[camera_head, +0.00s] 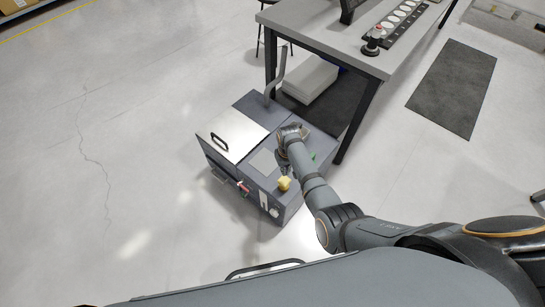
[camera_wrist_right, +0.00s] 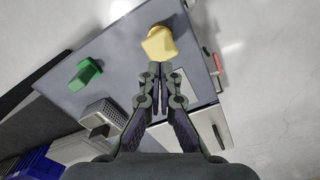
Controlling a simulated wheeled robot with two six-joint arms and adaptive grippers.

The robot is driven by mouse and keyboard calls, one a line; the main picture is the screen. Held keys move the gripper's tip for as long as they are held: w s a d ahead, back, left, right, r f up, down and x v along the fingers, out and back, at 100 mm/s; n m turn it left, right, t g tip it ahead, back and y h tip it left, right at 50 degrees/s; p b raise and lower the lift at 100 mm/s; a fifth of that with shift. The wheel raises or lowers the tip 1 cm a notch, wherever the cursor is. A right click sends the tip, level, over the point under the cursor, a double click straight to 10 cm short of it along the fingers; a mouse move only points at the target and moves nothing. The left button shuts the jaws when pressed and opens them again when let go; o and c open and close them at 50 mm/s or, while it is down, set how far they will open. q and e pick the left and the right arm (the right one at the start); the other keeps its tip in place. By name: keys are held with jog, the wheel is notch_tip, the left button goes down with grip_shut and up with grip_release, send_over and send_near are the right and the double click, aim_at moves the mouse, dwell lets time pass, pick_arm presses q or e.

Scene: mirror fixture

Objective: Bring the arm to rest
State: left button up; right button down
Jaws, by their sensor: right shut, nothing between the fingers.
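My right arm reaches in from the lower right in the head view. Its gripper (camera_head: 283,172) is over the top of a grey machine (camera_head: 262,163), close to a yellow knob (camera_head: 284,184). In the right wrist view the gripper (camera_wrist_right: 160,68) has its two fingers together with nothing between them. The yellow knob (camera_wrist_right: 160,43) is just beyond the fingertips; I cannot tell whether they touch. A green knob (camera_wrist_right: 85,74) is off to the left, and in the head view it is partly hidden behind my arm. My left gripper does not show.
The machine has a light lid (camera_head: 232,132) with a dark handle and a bent grey pipe (camera_head: 277,72). A dark mat (camera_head: 455,85) lies at right. Floor (camera_head: 90,200) at left is clear.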

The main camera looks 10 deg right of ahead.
jog(key=shift+f, duration=0.1)
